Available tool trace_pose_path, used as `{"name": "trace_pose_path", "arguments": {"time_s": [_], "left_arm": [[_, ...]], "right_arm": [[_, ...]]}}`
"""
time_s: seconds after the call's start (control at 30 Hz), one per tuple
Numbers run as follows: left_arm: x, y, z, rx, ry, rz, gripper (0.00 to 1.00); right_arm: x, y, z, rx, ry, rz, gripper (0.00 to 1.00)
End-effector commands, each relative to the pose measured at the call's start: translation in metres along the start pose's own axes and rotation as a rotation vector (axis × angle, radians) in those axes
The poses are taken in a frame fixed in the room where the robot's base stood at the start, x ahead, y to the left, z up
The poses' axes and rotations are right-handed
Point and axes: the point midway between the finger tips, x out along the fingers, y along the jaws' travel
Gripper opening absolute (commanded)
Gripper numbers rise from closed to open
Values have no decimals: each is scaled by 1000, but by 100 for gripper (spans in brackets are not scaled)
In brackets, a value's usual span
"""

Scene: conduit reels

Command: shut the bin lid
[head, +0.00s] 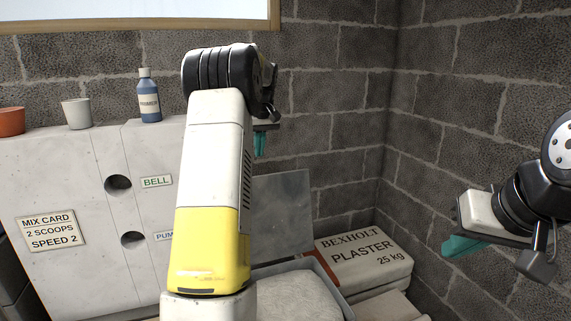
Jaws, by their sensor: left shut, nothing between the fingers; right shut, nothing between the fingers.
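The bin (336,284) is a grey-blue box at the bottom centre, partly hidden by my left arm. It is open, and a pale whitish mass shows inside. A flat grey panel that looks like its lid (285,208) stands raised at the back of the bin; its left part is hidden behind my arm. My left gripper (260,144), with teal fingers, points down above the lid's upper left part in the picture, and is shut and empty. I cannot tell how far it is from the lid. My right gripper (463,246) is shut and empty at the right, away from the bin.
A plaster bag (362,258) lies on another bag right of the bin. A pale cabinet (85,180) with two round holes stands at the left, carrying a blue bottle (149,100), a white cup (77,113) and an orange pot (11,121). Block walls close off the back and right.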

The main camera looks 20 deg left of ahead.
Motion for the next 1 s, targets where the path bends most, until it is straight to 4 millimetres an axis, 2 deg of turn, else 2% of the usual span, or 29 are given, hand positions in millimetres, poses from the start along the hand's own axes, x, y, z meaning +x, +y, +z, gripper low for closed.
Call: {"name": "trace_pose_path", "arguments": {"time_s": [0.17, 0.5, 0.53, 0.7, 1.0], "left_arm": [[28, 0, 1, 2, -4, -1, 0], [100, 0, 1, 2, -3, 0, 0], [92, 1, 8, 4, 0, 3, 0], [84, 0, 28, 4, 0, 3, 0], [81, 1, 39, 3, 0, 2, 0]], "right_arm": [[0, 0, 0, 0, 0, 0, 0], [0, 0, 0, 0, 0, 0, 0], [0, 0, 0, 0, 0, 0, 0], [0, 0, 0, 0, 1, 0, 0], [0, 0, 0, 0, 0, 0, 0]]}}
